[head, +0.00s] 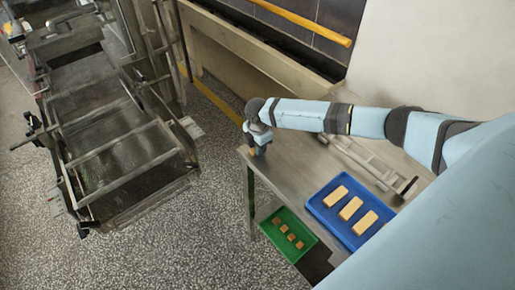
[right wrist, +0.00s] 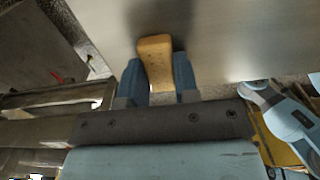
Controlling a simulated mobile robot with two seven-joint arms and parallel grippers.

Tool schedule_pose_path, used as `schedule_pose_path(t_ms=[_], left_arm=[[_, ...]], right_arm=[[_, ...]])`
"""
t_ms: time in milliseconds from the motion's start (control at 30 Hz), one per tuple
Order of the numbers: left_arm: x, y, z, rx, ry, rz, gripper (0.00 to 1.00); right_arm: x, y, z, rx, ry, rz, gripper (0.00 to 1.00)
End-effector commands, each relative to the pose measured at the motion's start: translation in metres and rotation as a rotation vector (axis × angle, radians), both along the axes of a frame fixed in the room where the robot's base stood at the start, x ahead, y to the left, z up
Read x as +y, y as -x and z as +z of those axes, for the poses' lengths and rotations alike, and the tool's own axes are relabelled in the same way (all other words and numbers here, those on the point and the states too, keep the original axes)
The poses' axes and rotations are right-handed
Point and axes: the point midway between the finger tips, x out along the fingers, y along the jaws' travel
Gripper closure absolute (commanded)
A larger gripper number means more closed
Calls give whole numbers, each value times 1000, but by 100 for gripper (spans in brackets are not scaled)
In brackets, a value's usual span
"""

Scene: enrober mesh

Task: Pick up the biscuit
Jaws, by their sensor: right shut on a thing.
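A tan, oblong biscuit (right wrist: 156,62) is in the right wrist view, between the two dark blue fingers of my right gripper (right wrist: 158,75). The gripper is shut on it, and the biscuit sticks out past the fingertips. In the head view my right gripper (head: 259,146) is at the far left corner of the steel table (head: 290,169); the biscuit in it is too small or hidden to make out there. Three more biscuits (head: 350,208) lie in a row in a blue tray (head: 373,201) on the table. My left gripper is not in view.
A green tray (head: 296,220) with several small brown pieces sits lower, beside the table's front edge. A metal rail frame (head: 366,160) lies on the table behind the blue tray. A mesh conveyor machine (head: 125,160) stands at left, across a gap of speckled floor (head: 215,235).

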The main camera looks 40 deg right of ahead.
Motion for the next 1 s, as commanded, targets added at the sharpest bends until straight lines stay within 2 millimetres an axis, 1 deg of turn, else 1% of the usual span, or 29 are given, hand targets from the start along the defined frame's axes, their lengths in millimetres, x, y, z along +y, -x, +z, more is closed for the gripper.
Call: schedule_pose_path(t_ms=[133, 233, 367, 467, 700, 800, 900, 1000], left_arm=[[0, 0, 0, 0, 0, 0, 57], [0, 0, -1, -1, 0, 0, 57], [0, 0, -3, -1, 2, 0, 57], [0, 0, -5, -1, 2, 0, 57], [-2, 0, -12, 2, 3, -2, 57], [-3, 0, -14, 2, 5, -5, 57], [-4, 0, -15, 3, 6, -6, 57], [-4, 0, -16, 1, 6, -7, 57]], right_arm=[[0, 0, 3, -1, 0, 0, 85], [0, 0, 10, -2, -1, 1, 85], [0, -1, 29, -3, -1, 2, 85], [-1, -1, 55, -5, 0, 1, 85], [0, -1, 127, -6, -1, 1, 85], [0, -1, 152, -4, 0, 2, 85], [0, -1, 172, -4, 1, 0, 85], [0, -1, 187, -3, 0, 0, 85]])
